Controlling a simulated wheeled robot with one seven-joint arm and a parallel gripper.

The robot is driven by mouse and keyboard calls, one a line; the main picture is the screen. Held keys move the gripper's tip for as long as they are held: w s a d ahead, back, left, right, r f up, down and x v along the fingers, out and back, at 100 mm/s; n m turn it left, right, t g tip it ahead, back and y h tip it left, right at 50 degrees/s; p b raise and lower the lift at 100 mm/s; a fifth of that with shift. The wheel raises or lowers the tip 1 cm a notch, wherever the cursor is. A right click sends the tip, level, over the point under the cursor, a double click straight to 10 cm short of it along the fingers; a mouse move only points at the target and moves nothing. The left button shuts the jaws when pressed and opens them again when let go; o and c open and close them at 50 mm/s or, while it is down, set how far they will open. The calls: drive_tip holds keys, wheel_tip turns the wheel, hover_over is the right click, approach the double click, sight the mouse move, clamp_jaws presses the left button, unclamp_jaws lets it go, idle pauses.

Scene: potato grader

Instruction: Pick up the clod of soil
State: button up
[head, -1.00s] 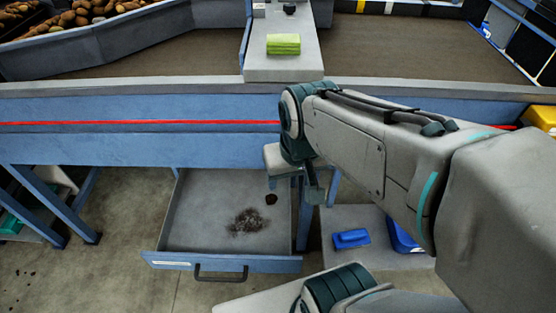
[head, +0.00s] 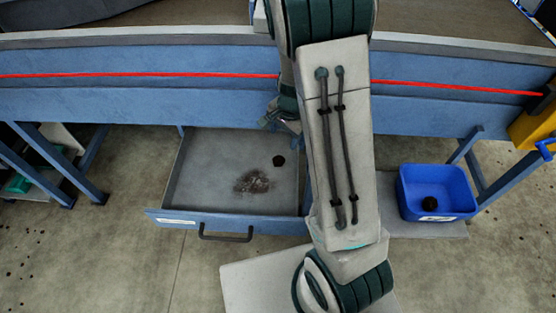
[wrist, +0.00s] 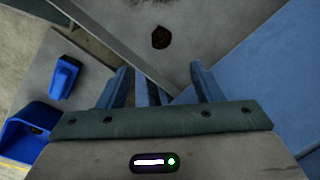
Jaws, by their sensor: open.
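A small dark brown clod of soil (head: 278,160) lies in the open grey drawer (head: 200,170), near its back right. It also shows in the wrist view (wrist: 161,37), beyond my fingertips. My gripper (wrist: 160,82) is open, with blue fingers apart and nothing between them. The clod lies ahead of the gap, not touching the fingers. In the head view my gripper is mostly hidden behind my arm, near the drawer's back right corner. A second dark lump (head: 430,203) sits in the blue bin (head: 408,192) on the right.
A patch of loose dirt (head: 252,181) lies left of the clod on the drawer floor. The blue table beam (head: 150,95) runs above the drawer's back. A blue brush (wrist: 66,77) and the bin (wrist: 30,130) stand to the left in the wrist view.

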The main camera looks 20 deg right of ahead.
drive_tip(key=b, duration=0.2)
hover_over(279, 158)
drive_tip(key=s, duration=0.1)
drive_tip(key=f, duration=0.8)
drive_tip(key=shift+s+d+f, duration=0.1)
drive_tip(key=shift+d+f, duration=0.05)
drive_tip(key=shift+d, duration=0.1)
drive_tip(key=shift+w+a+f, duration=0.1)
drive_tip(key=shift+w+f, duration=0.1)
drive_tip(key=shift+f, duration=0.8)
drive_tip(key=shift+w+a+f, duration=0.1)
drive_tip(key=shift+w+f, duration=0.1)
drive_tip(key=shift+f, duration=0.75)
drive_tip(key=shift+w+a+f, duration=0.1)
drive_tip(key=shift+w+f, duration=0.1)
drive_tip(key=shift+f, duration=0.8)
drive_tip(key=c, duration=1.1)
